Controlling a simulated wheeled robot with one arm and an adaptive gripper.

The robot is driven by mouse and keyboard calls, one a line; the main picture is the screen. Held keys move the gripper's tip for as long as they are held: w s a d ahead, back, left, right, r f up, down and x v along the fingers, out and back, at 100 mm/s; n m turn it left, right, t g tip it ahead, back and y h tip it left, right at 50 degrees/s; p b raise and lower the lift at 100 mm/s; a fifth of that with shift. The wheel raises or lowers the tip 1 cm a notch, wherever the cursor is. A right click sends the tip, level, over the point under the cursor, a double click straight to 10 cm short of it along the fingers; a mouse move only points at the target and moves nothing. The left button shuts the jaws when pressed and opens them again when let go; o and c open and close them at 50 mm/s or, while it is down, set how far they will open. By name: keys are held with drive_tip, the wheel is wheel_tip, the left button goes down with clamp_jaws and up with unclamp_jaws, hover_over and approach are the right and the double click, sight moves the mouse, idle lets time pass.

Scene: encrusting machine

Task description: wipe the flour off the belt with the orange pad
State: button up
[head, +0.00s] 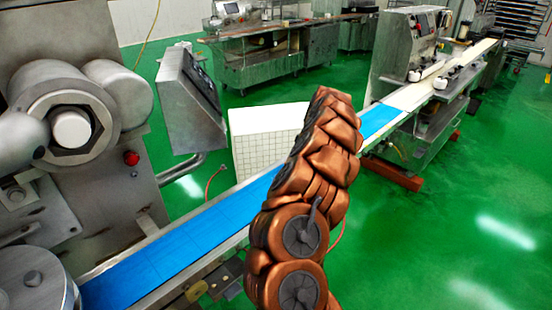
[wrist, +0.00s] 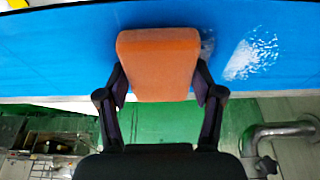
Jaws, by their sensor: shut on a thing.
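The orange pad (wrist: 158,65) is held between the two fingers of my gripper (wrist: 158,92) in the wrist view. The pad is over the blue belt (wrist: 60,50), and I cannot tell whether it touches the surface. A white flour patch (wrist: 251,56) lies on the belt to the right of the pad. A smaller white smear (wrist: 207,43) shows at the pad's right edge, partly hidden by it. In the head view the blue belt (head: 160,255) runs diagonally. My arm covers part of it there and hides the gripper, pad and flour.
A steel machine (head: 100,150) with a tilted control panel (head: 188,100) stands at the left by the belt. A white gridded box (head: 265,135) stands behind the belt. Another machine (head: 405,50) is at the far end. Green floor (head: 470,200) is open at the right.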

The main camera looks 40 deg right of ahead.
drive_tip(key=shift+a, duration=0.4)
drive_tip(key=shift+s+a+p, duration=0.1)
drive_tip(key=shift+a+p, duration=0.3)
drive_tip(key=shift+a, duration=1.35)
drive_tip(key=shift+a+b, duration=0.45)
drive_tip(key=shift+a, duration=3.35)
drive_tip(key=shift+a+r+p, duration=0.15)
drive_tip(key=shift+p, duration=0.35)
drive_tip(key=shift+d, duration=3.55)
drive_tip(key=shift+d+f, duration=0.2)
drive_tip(key=shift+d, duration=1.9)
drive_tip(key=shift+d+b, duration=0.3)
drive_tip(key=shift+d, duration=0.1)
drive_tip(key=shift+a+b, duration=0.15)
drive_tip(key=shift+b, duration=0.25)
drive_tip(key=shift+a+b, duration=0.45)
drive_tip(key=shift+a, duration=0.9)
drive_tip(key=shift+a+b, duration=2.3)
drive_tip(key=shift+a, duration=2.2)
wheel_tip(320, 180, up, 8)
drive_tip(key=p, duration=0.2)
drive_tip(key=shift+r, duration=0.15)
